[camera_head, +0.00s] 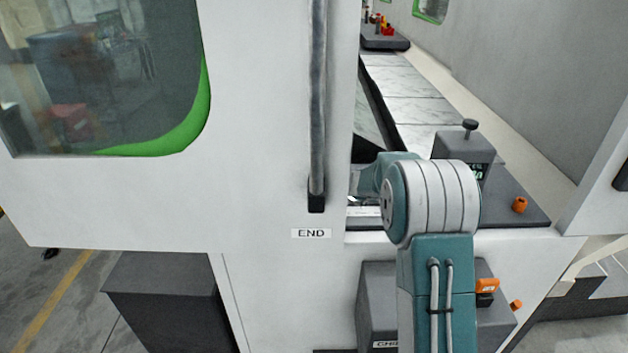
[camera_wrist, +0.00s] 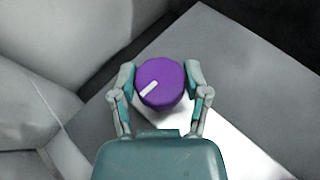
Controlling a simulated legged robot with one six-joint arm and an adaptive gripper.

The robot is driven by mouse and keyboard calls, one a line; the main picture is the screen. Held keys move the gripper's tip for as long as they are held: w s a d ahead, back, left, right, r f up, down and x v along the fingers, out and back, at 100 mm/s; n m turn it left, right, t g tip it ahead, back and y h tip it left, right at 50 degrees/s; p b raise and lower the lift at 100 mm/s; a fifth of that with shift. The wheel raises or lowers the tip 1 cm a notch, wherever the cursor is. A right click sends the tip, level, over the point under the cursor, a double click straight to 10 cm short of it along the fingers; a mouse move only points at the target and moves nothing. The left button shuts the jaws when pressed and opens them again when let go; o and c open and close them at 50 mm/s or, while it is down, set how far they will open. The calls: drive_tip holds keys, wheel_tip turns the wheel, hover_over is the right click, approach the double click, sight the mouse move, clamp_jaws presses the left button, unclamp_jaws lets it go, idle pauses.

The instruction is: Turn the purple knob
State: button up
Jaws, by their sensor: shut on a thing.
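The purple knob (camera_wrist: 163,80) is round, with a white pointer mark running from near its middle toward its lower left edge in the wrist view. My gripper (camera_wrist: 161,82) has one finger on each side of the knob and is shut on it. In the head view my arm reaches into the machine opening. The knob and the gripper's fingers are hidden there behind my arm.
The knob is on a grey panel (camera_wrist: 235,85) with a dark gap behind it. A grey box with a black knob (camera_head: 469,128) and an orange button (camera_head: 520,205) are close on the right.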

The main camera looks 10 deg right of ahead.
idle(0.3)
drive_tip(key=o, duration=1.2)
drive_tip(key=shift+w, duration=0.1)
drive_tip(key=shift+c, duration=0.2)
drive_tip(key=v, duration=1.2)
drive_tip(key=shift+a, duration=0.15)
drive_tip(key=shift+f, duration=0.15)
